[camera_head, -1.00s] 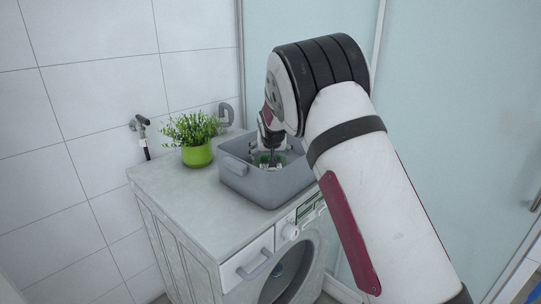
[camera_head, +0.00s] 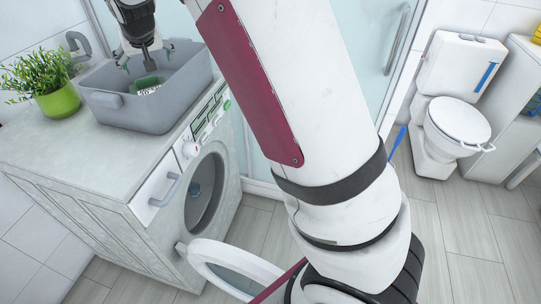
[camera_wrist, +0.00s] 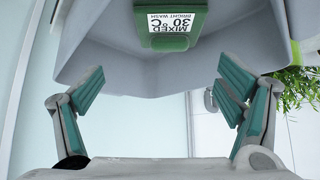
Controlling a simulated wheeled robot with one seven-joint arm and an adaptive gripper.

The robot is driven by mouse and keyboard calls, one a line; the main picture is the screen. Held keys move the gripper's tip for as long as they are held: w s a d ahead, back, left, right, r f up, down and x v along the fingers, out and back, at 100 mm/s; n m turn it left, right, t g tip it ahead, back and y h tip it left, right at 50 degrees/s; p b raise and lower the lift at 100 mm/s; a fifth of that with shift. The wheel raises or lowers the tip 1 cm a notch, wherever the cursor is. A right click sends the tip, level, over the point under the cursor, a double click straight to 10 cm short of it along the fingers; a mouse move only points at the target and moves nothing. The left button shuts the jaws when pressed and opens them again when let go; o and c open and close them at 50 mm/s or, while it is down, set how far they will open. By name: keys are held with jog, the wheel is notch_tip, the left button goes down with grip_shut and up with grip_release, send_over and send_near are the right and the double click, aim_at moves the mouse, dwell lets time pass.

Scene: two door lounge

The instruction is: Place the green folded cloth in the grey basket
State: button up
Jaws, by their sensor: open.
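The grey basket (camera_head: 150,115) stands on the counter above the washing machine and shows close up in the wrist view (camera_wrist: 110,60). Inside it is a green thing (camera_head: 150,79) with a white printed label, also in the wrist view (camera_wrist: 171,17), where the label reads "MIXED 30°C BRIGHT WASH" upside down. It may be the green folded cloth, but I cannot be sure. My gripper (camera_head: 146,57) points down over the basket. In the wrist view its fingers (camera_wrist: 160,85) are wide apart with nothing between them; the green thing is apart from both.
A plant in a green pot (camera_head: 60,101) stands left of the basket. The counter (camera_head: 80,150) is clear in front. The round washer door (camera_head: 235,268) hangs open below. A glass panel (camera_head: 370,50) is behind.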

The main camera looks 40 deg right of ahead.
jog(key=s+d+r+g+y, duration=0.1)
jog(key=s+r+g, duration=0.15)
jog(key=s, duration=1.05)
jog(key=s+d+r+g+y, duration=0.15)
jog(key=s+r, duration=0.25)
jog(key=s, duration=1)
jog(key=s+f+n+g, duration=0.1)
jog(key=s+f, duration=0.1)
jog(key=s, duration=1)
jog(key=s+f+n+g+h, duration=0.1)
jog(key=s+f, duration=0.1)
jog(key=s, duration=1)
jog(key=shift+s+a+f, duration=0.25)
jog(key=shift+s, duration=0.05)
jog(key=shift+r, duration=0.1)
notch_tip(320, 180, up, 10)
jog(key=t+p, duration=0.2)
jog(key=p, duration=0.6)
jog(key=shift+d+p, duration=0.15)
jog(key=shift+p, duration=0.25)
